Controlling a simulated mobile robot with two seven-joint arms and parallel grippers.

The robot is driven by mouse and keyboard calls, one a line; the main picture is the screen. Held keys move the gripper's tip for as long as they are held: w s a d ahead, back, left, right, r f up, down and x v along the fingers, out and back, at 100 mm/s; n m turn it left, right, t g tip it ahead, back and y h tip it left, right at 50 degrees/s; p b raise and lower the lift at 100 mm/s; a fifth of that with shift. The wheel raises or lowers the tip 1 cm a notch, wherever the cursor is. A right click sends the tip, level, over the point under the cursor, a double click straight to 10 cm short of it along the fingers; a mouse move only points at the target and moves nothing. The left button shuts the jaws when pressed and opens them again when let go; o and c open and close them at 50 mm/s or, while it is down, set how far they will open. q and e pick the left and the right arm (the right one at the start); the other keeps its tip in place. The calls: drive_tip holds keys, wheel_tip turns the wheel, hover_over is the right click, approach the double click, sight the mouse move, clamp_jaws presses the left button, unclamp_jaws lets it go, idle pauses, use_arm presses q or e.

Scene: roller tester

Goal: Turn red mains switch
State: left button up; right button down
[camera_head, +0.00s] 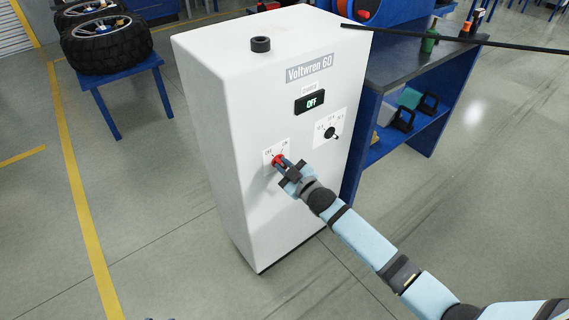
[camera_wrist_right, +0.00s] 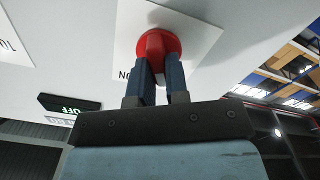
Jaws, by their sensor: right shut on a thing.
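The red mains switch (camera_head: 278,160) sits on a white label plate on the front of the white Voltwren 60 cabinet (camera_head: 230,130). My right gripper (camera_head: 284,167) reaches it from the lower right and is shut on it. In the right wrist view the red switch (camera_wrist_right: 158,44) shows between the two dark fingers (camera_wrist_right: 160,75), which hide part of it. The cabinet's display (camera_head: 309,101) reads OFF. My left gripper is in neither view.
A black selector knob (camera_head: 331,133) is on the cabinet front, right of the switch. A black ring (camera_head: 261,44) sits on the cabinet top. A blue workbench (camera_head: 415,65) stands right behind it. Tyres (camera_head: 105,43) rest on a blue stand at left. The floor in front is clear.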

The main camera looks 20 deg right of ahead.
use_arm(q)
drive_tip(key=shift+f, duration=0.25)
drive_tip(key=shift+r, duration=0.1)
use_arm(e)
drive_tip(key=c, duration=1.1)
unclamp_jaws()
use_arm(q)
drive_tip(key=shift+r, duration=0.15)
use_arm(e)
drive_tip(key=shift+s+d, duration=0.15)
drive_tip(key=shift+s, duration=0.35)
use_arm(q)
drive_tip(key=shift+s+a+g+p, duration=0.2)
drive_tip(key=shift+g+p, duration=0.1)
drive_tip(key=shift+p, duration=0.7)
use_arm(e)
drive_tip(key=v, duration=1.2)
drive_tip(key=shift+s+d, duration=0.15)
drive_tip(key=shift+s, duration=0.2)
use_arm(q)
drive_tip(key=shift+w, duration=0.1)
